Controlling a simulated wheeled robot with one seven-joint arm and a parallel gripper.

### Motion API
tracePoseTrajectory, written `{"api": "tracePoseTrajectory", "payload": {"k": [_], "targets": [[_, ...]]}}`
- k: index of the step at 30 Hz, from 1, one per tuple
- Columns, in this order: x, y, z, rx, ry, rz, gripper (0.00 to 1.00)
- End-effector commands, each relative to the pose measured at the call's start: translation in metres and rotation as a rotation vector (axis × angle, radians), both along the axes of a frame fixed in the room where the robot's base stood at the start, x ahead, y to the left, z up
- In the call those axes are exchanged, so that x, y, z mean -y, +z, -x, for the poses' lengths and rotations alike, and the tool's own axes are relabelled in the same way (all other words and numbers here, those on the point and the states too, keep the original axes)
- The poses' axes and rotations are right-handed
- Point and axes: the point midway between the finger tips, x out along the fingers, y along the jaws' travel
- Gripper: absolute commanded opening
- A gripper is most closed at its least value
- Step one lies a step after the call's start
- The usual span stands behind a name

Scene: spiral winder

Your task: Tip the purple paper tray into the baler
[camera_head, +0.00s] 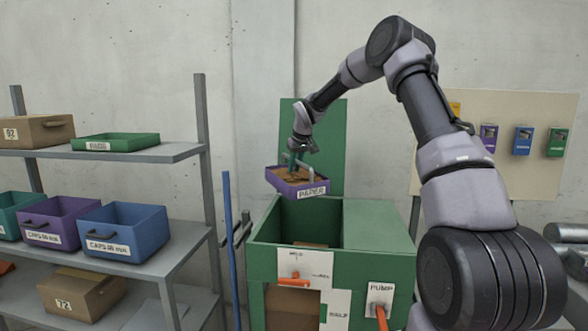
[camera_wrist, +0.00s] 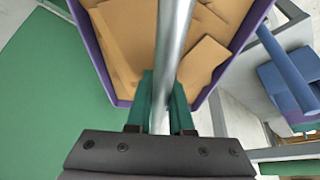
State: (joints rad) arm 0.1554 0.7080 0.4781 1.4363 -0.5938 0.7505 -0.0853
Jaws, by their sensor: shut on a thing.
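The purple paper tray (camera_head: 312,190) carries a white PAPER label and holds flat brown pieces (camera_head: 295,175). It hangs roughly level above the open top of the green baler (camera_head: 262,255), near the raised green lid (camera_head: 325,125). My gripper (camera_head: 297,158) is above the tray, shut on its metal bar handle. In the wrist view, the green fingers (camera_wrist: 160,105) close around the grey bar (camera_wrist: 172,60), with the purple tray wall (camera_wrist: 98,55) and brown cardboard (camera_wrist: 205,60) below. The baler's inside is mostly hidden by its front wall; a brown patch shows within.
A shelf (camera_head: 165,153) at left holds a green PAPER-labelled tray (camera_head: 115,142), cardboard boxes and teal, purple and blue bins (camera_head: 125,232). A blue pole (camera_head: 230,250) stands between shelf and baler. The baler front has an orange lever (camera_head: 294,282) and a PUMP handle (camera_head: 382,317).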

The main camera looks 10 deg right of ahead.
Motion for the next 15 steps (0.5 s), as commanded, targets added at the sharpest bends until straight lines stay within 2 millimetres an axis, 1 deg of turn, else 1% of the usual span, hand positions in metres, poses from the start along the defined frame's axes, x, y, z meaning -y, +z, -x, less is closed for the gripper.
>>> {"api": "tracePoseTrajectory", "payload": {"k": [1, 15], "targets": [[0.002, 0.003, 0.002, 0.024, 0.0, -0.005, 0.0], [0.004, 0.007, 0.02, 0.309, 0.004, -0.098, 0.0]]}}
